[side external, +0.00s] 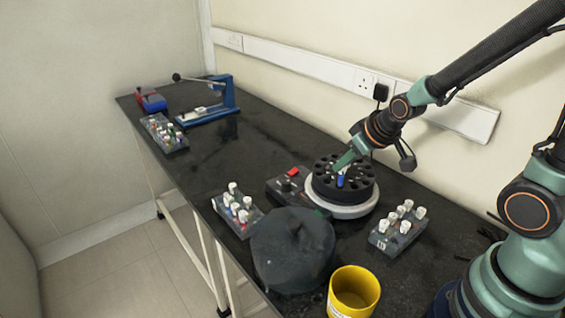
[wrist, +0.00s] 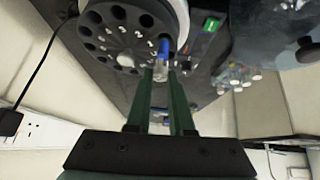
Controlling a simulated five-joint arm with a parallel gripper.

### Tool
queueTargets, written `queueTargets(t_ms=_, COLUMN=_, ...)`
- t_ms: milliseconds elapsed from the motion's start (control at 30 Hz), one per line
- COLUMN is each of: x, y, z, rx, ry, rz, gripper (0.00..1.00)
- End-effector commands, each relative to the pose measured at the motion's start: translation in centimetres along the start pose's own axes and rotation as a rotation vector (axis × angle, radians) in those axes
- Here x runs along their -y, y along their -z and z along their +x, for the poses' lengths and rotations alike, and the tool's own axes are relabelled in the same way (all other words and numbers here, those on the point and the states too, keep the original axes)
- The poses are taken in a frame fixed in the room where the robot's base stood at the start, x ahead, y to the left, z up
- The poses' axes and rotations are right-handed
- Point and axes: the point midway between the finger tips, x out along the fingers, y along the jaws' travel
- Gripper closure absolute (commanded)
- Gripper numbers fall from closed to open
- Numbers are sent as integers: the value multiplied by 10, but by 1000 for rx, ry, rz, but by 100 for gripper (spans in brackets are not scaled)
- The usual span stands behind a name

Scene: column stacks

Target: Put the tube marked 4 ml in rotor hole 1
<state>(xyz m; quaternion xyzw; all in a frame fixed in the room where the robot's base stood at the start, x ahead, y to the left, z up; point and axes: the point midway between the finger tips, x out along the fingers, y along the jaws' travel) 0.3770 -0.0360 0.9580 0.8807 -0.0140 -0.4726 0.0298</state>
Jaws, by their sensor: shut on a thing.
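My gripper (side external: 338,166) is at the top of the black rotor (side external: 365,188), and its fingers show in the wrist view (wrist: 161,78). It is shut on a tube with a blue body (side external: 340,181) and a pale, clear-looking end. In the wrist view the tube (wrist: 164,47) reaches from the fingertips across the edge of the rotor (wrist: 118,42). I cannot tell whether its tip is inside a hole. The rotor has a ring of dark round holes and sits on a white round base (side external: 338,211).
White-capped tubes stand in a rack (side external: 237,209) left of the rotor and another (side external: 398,231) to its right. A dark rounded object (side external: 292,250) and a yellow cup (side external: 353,292) are in front. A blue press (side external: 210,103) stands farther back.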

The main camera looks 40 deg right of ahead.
Motion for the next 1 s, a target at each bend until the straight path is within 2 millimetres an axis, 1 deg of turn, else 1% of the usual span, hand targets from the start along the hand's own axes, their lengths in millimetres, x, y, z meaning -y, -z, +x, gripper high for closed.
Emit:
queueTargets(t_ms=367, x=0, y=0, z=0, rx=1, ry=0, rz=0, gripper=100)
queueTargets(t_ms=1000, x=1, y=-4, z=7, rx=0, ry=0, rz=0, gripper=100)
